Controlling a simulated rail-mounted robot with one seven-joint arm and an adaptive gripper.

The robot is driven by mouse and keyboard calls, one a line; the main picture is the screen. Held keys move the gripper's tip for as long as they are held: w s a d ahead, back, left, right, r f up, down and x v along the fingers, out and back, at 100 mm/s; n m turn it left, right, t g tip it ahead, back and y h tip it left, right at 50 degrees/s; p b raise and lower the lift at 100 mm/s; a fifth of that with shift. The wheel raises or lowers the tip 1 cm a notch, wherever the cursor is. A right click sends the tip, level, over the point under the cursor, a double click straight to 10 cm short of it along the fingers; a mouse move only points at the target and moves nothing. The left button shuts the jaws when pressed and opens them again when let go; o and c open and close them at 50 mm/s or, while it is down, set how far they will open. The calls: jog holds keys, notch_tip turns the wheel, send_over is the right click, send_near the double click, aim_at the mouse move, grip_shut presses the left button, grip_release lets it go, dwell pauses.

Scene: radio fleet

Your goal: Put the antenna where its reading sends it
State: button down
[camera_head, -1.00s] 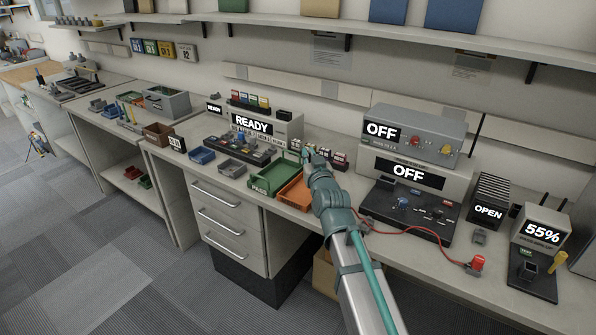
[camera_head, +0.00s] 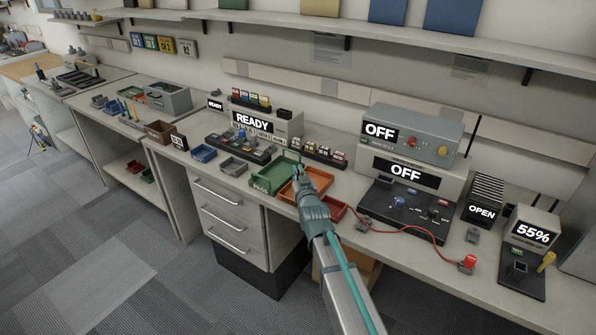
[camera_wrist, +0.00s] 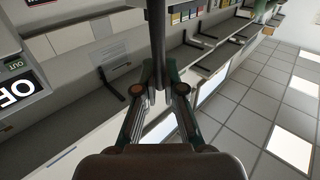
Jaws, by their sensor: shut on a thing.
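My gripper (camera_head: 297,170) is above the orange tray (camera_head: 312,176) on the middle bench. In the wrist view its fingers (camera_wrist: 158,92) are closed around a dark upright rod (camera_wrist: 156,40), which looks like the antenna. The rod runs out of the top of that view; in the head view it is too small to make out. A green tray marked PASS (camera_head: 264,184) is left of the orange tray, and a red tray (camera_head: 335,211) is right of my arm. Displays read READY (camera_head: 252,121), OFF (camera_head: 380,131), OFF (camera_head: 405,172), OPEN (camera_head: 481,212) and 55% (camera_head: 531,234).
A red cable (camera_head: 405,233) runs along the bench front to a red plug (camera_head: 467,263). A black control panel (camera_head: 408,208) stands before the OFF units. Blue (camera_head: 203,153) and grey trays (camera_head: 233,166) lie at left. A shelf (camera_head: 400,38) runs above.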

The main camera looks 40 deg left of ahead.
jog(key=shift+f, duration=0.15)
jog(key=c, duration=1.7)
grip_release()
jog(key=shift+b, duration=0.3)
jog(key=shift+c, duration=0.2)
jog(key=o, duration=0.5)
jog(key=shift+c, duration=0.2)
